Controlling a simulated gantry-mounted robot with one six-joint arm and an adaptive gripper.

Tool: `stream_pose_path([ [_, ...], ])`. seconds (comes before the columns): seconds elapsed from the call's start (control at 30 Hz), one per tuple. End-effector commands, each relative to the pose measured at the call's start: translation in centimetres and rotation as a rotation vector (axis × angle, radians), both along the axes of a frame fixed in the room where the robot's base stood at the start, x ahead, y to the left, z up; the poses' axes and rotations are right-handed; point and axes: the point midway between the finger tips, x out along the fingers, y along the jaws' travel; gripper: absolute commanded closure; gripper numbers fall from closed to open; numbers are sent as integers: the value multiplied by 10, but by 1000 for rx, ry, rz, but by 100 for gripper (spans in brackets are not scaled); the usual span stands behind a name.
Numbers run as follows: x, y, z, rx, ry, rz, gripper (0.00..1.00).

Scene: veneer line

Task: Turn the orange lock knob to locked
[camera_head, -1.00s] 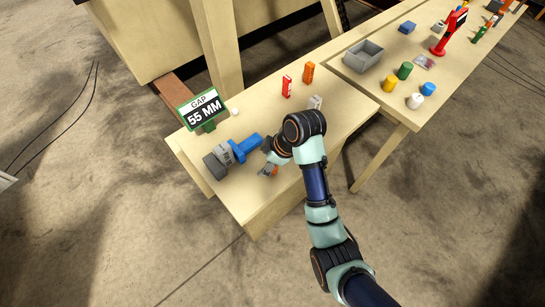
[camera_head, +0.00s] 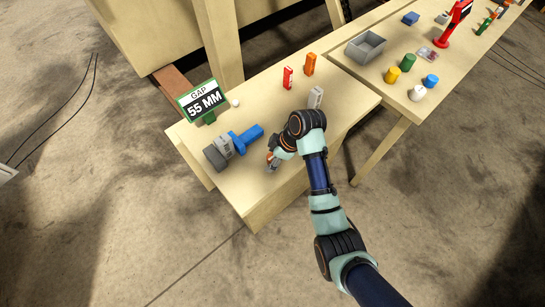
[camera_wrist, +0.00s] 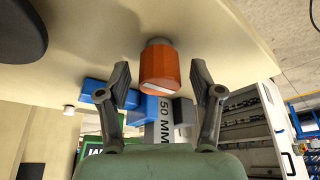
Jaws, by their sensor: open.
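The orange lock knob (camera_wrist: 159,70) shows in the wrist view as a short cylinder on a grey collar, with a white mark on its near end. My gripper (camera_wrist: 160,82) is open, with one finger on each side of the knob and a visible gap on both sides. In the camera_head view my gripper (camera_head: 272,163) is low over the front of the table, right of the blue and grey gauge (camera_head: 230,145), and the knob cannot be made out there. In the wrist view the gauge's grey bar reads "50 MM" (camera_wrist: 163,130) behind the knob.
A green sign (camera_head: 202,101) reading "GAP 55 MM" stands behind the gauge. A red block (camera_head: 287,78), an orange block (camera_head: 309,64) and a light grey block (camera_head: 315,97) stand farther back. A grey bin (camera_head: 366,47) and several coloured cylinders are on the right table.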

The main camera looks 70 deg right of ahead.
Motion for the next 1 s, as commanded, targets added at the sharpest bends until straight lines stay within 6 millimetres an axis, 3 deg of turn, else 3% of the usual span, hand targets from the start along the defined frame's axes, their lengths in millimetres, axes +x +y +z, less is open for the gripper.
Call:
stream_pose_path([
  [0.07, 0, 0, 0, 0, 0, 0, 34],
  [0.43, 0, 0, 1, 0, 0, 0, 94],
  [0.77, 0, 1, 4, 1, 0, -48, 94],
  [1.0, 0, 1, 7, 2, 1, -197, 94],
])
